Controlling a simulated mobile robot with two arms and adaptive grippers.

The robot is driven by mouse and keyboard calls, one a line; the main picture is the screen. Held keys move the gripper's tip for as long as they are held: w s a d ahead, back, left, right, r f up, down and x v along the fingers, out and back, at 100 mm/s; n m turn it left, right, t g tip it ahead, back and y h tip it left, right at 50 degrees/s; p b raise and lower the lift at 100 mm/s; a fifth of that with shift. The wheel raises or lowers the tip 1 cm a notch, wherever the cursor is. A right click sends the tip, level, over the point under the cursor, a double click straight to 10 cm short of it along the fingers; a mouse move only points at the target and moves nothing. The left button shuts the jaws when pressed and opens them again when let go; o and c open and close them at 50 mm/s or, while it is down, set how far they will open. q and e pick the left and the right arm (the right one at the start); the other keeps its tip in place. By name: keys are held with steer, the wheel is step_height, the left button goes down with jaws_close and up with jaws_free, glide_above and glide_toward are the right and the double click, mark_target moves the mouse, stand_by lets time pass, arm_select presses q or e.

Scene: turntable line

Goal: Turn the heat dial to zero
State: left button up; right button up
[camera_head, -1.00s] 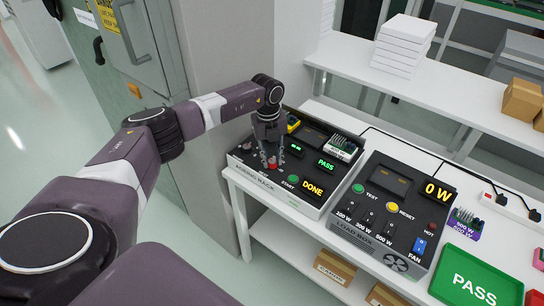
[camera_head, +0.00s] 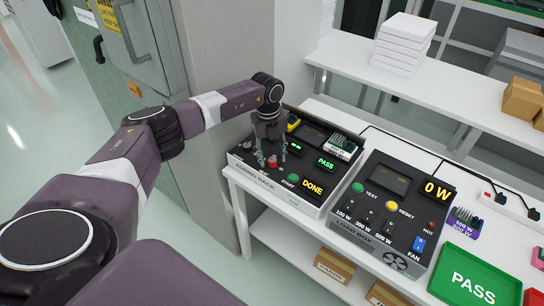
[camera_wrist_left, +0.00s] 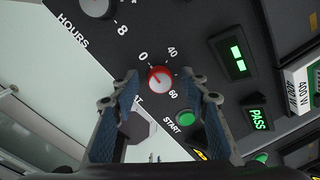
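The heat dial is a small red knob (camera_head: 272,163) on the sloped dark panel of the burn-in rack (camera_head: 243,160). In the left wrist view, the red dial (camera_wrist_left: 159,79) has the marks 0, 40 and 60 around it, and its thin pale pointer line seems to lean up-left toward the 0. My left gripper (camera_head: 271,158) is over the dial, pointing down. Its fingers stand apart on either side of the dial, with gaps visible in the left wrist view (camera_wrist_left: 162,88). My right gripper is not in view.
A grey hours dial (camera_wrist_left: 96,4) and a green START button (camera_wrist_left: 187,118) are close to the heat dial. The rack's displays read PASS (camera_head: 326,164) and DONE (camera_head: 313,188). A load box (camera_head: 375,215) and a green PASS tray (camera_head: 478,278) stand to the right.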

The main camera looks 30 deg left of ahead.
mark_target(270, 160)
arm_select(q)
step_height(270, 160, up, 12)
steer(key=shift+s+a, duration=0.2)
steer(key=shift+s, duration=0.1)
stand_by(0.3)
stand_by(0.4)
